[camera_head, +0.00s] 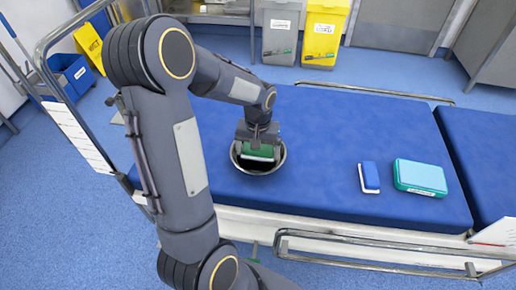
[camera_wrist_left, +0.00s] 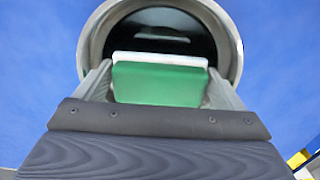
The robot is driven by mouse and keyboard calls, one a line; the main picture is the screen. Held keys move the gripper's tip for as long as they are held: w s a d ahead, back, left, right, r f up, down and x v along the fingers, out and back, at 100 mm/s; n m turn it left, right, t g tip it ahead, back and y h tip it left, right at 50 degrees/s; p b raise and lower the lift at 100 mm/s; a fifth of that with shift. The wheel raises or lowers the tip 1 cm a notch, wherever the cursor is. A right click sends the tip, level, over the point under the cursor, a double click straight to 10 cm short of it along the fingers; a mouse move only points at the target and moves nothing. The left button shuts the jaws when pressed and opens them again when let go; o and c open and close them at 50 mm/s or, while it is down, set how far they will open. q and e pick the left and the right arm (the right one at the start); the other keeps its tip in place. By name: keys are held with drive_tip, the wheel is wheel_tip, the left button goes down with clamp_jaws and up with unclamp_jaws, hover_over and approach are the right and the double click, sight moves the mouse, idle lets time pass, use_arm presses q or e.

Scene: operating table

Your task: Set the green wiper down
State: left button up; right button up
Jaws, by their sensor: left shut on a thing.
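My left gripper (camera_head: 259,148) is shut on the green wiper (camera_head: 257,154), which has a white edge. It holds the wiper at the opening of a round metal bowl (camera_head: 236,163) on the blue table. In the left wrist view the green wiper (camera_wrist_left: 158,84) sits between the two fingers of my left gripper (camera_wrist_left: 160,88). The bowl's rim (camera_wrist_left: 91,45) curves around behind it, and its inside is dark. I cannot tell whether the wiper touches the bowl. My right gripper is not in view.
Metal side rails (camera_head: 370,262) run along the table. Grey (camera_head: 280,32) and yellow (camera_head: 323,32) bins stand behind.

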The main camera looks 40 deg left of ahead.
use_arm(q)
drive_tip(key=o, duration=0.9)
drive_tip(key=shift+c, duration=0.2)
wheel_tip(320, 180, up, 7)
drive_tip(key=p, duration=0.6)
drive_tip(key=shift+r, duration=0.1)
